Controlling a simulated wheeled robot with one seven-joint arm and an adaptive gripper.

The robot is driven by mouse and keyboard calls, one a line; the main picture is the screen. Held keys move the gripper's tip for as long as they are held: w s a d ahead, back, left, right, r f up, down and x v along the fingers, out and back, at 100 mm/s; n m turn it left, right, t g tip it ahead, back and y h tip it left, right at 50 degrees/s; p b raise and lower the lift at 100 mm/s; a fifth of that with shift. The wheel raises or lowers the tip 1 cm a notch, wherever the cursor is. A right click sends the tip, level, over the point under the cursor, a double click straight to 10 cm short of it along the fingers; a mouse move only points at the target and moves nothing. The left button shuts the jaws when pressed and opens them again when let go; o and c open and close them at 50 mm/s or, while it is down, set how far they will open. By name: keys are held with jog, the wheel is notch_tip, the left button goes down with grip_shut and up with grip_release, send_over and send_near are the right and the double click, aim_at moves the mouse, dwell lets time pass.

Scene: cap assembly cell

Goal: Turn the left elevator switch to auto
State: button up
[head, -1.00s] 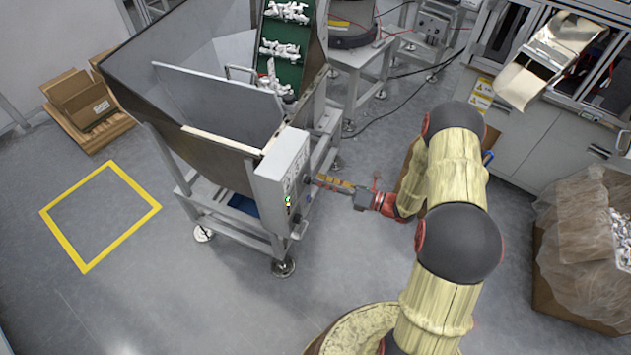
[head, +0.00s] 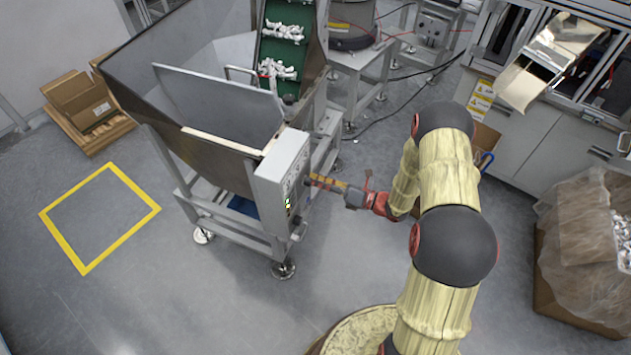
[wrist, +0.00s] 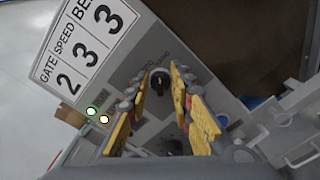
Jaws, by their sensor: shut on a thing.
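The control box (head: 282,170) is a light grey cabinet on the hopper frame. In the wrist view its panel carries a black rotary switch (wrist: 159,82) with small lettering around it, too blurred to read. My gripper (wrist: 161,80) has its yellow-padded fingers on either side of this switch and is shut on it. A second dark knob (wrist: 173,147) lies nearer, between the finger bases and partly hidden. In the head view my gripper (head: 312,180) reaches the box's right face from the right; the switches are hidden there.
The hopper (head: 215,110) and green elevator belt (head: 285,50) stand behind the box. Floor in front is clear.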

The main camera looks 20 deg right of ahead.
grip_shut()
jog(key=shift+n, duration=0.4)
jog(key=shift+s+a+n, duration=0.1)
jog(key=shift+s+n, duration=0.05)
jog(key=shift+n, duration=1.8)
jog(key=shift+s+a+n, duration=0.1)
jog(key=shift+n, duration=1.85)
jog(key=o, duration=0.6)
grip_release()
jog(key=shift+r, duration=0.1)
jog(key=shift+o, duration=0.5)
jog(key=shift+d, duration=0.1)
